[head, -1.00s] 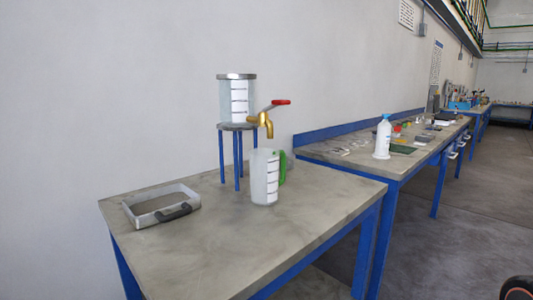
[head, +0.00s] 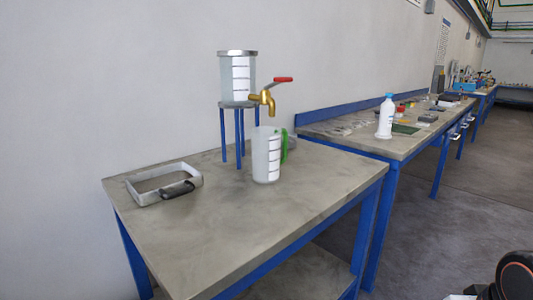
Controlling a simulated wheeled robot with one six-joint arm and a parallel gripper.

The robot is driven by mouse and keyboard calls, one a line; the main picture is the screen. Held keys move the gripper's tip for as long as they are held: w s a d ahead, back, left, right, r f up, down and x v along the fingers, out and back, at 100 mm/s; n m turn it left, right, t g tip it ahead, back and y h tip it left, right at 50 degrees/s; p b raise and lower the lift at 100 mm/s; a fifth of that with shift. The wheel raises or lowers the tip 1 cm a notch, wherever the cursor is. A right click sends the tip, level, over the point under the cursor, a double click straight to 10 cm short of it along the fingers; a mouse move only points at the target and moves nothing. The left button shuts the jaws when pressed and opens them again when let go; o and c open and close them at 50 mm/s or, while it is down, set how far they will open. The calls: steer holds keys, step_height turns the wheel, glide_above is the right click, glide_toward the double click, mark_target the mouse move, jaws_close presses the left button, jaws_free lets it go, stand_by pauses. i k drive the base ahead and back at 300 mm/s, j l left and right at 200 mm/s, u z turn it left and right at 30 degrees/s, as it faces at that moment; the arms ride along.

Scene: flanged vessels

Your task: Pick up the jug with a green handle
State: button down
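The jug (head: 266,157) is a frosted, upright vessel with a white marked scale on its side. Its green handle (head: 284,147) is on the right side. It stands on the near table (head: 240,220), under the brass tap (head: 264,98) of a raised clear vessel (head: 237,79). The tap has a red lever (head: 283,79). A part of my arm shows at the lower right corner, well away from the jug. My gripper's fingers cannot be seen.
The raised vessel rests on a stand with blue legs (head: 223,135), just behind the jug. A grey frame-like tray with a black handle (head: 165,183) lies on the left. The table's front is clear. A white bottle (head: 385,117) stands on the bench behind.

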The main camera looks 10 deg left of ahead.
mark_target(265, 141)
steer(key=u, duration=2.7)
steer(key=z, duration=2.05)
steer(key=l+z, duration=0.25)
steer(key=i+l+z, duration=0.15)
steer(key=z, duration=0.15)
steer(key=l, duration=0.1)
